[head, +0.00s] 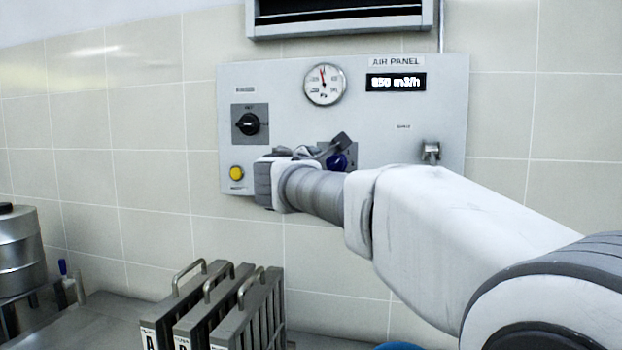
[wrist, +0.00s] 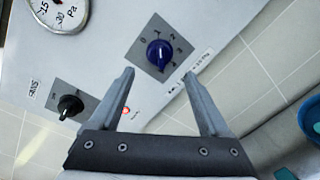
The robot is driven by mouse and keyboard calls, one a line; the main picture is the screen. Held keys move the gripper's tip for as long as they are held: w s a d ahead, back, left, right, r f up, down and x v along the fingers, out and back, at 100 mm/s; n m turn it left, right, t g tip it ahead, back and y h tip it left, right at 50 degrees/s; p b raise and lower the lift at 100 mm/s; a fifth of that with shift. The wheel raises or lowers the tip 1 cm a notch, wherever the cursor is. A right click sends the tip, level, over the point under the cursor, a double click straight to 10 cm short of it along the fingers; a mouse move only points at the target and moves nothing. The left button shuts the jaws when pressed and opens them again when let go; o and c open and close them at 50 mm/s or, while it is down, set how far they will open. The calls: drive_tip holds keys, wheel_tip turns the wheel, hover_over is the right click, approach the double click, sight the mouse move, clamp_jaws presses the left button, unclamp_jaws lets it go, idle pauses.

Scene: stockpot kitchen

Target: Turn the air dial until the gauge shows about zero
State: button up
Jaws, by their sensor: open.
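The air panel (head: 290,130) is a grey plate on the tiled wall. Its round white gauge (head: 324,83) has a needle pointing nearly straight up, slightly left; the numbers are too small to read surely. A blue dial (wrist: 159,54) sits on a grey square plate with numbers around it; in the head view the dial (head: 337,161) is partly hidden by my gripper. My gripper (wrist: 159,75) is open and empty, its fingertips apart on either side, just short of the dial in the picture. I cannot tell the remaining depth. The gauge (wrist: 58,12) is cut off in the wrist view.
A black knob (head: 248,124) and a yellow button (head: 237,173) are on the panel's left. A digital display (head: 396,82) reads about 850 m3/h. A metal fitting (head: 431,151) sticks out at right. Handled metal filters (head: 235,300) stand below; a steel pot (head: 20,250) is at left.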

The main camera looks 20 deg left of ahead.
drive_tip(key=s, duration=0.9)
drive_tip(key=shift+s+r+b, duration=0.2)
drive_tip(key=shift+s+b, duration=0.2)
drive_tip(key=shift+b, duration=0.05)
drive_tip(key=s+d+f+m+g+h+p, duration=0.1)
drive_tip(key=s+d+f+m+g, duration=0.25)
drive_tip(key=d, duration=0.55)
drive_tip(key=s+d+f+m+g+h+p, duration=0.15)
drive_tip(key=d+f+m, duration=0.3)
drive_tip(key=d, duration=0.45)
drive_tip(key=s+d+f+m+g+h+p, duration=0.1)
drive_tip(key=s+d+f+m+g, duration=0.3)
drive_tip(key=d, duration=0.5)
drive_tip(key=s+d+f+m+g+y+p, duration=0.1)
drive_tip(key=s+d+f+m, duration=0.1)
drive_tip(key=s+f+m, duration=0.3)
drive_tip(key=s+d+f+m+g+y+p, duration=0.1)
drive_tip(key=s+f+m, duration=0.4)
drive_tip(key=s, duration=0.6)
drive_tip(key=d+m+y, duration=0.1)
drive_tip(key=d+m, duration=0.1)
drive_tip(key=shift+d+f+m+g+p, duration=0.35)
drive_tip(key=shift+f+m+g+p, duration=0.05)
drive_tip(key=shift+w+a+y, duration=0.1)
drive_tip(key=shift+y, duration=0.15)
idle(0.7)
